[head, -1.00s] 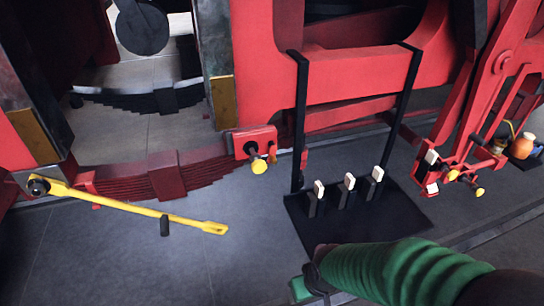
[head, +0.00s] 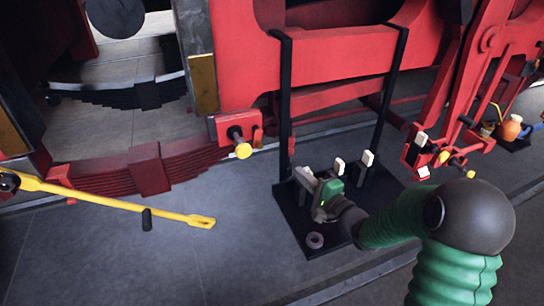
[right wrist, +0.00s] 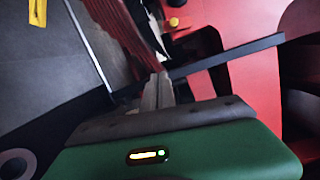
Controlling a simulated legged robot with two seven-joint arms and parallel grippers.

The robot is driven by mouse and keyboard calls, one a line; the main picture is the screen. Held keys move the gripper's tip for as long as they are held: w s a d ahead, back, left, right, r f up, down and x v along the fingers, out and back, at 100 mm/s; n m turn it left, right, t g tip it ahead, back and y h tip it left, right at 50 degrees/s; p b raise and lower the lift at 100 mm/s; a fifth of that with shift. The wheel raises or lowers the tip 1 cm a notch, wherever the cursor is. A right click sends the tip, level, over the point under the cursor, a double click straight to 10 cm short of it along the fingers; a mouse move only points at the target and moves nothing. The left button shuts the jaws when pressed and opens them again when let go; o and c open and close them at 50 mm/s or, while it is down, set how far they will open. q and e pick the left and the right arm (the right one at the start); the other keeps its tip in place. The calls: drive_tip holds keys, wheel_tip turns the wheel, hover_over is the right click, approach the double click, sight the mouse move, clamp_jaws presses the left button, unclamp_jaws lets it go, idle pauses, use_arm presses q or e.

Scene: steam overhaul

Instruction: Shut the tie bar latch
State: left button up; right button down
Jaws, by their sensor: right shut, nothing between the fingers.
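A long yellow bar (head: 110,203), which I take for the tie bar latch, lies slantwise at the left. It runs from a dark pivot to a slotted end and has a short black peg. A red block with a yellow-tipped pin (head: 242,150) stands up and right of that end. A yellow piece, likely the bar's end, shows in the right wrist view (right wrist: 38,12). My right gripper (head: 306,181) is shut and empty, right of the bar and apart from it, over the black stand. Its fingers (right wrist: 158,90) are together. My left gripper is out of view.
White-tipped levers (head: 366,159) stand on the black base plate (head: 290,215) around my right gripper; one is partly hidden. Two black posts (head: 285,110) rise behind them. Red linkage (head: 460,100) is at the right. Grey floor (head: 200,260) is clear between bar and stand.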

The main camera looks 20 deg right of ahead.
sight(259, 141)
drive_tip(key=shift+s+d+r+m+t+y, duration=0.1)
drive_tip(key=shift+r+m+t+y, duration=0.1)
drive_tip(key=shift+r+m+t, duration=0.25)
drive_tip(key=shift+s+d+r+m+t+y, duration=0.1)
drive_tip(key=shift+r+m+t+y, duration=0.15)
drive_tip(key=shift+r, duration=0.25)
drive_tip(key=shift+a, duration=0.1)
drive_tip(key=w+a+r+p, duration=0.2)
drive_tip(key=w+a, duration=0.4)
drive_tip(key=w, duration=0.3)
drive_tip(key=shift+w, duration=0.35)
drive_tip(key=shift+d, duration=0.1)
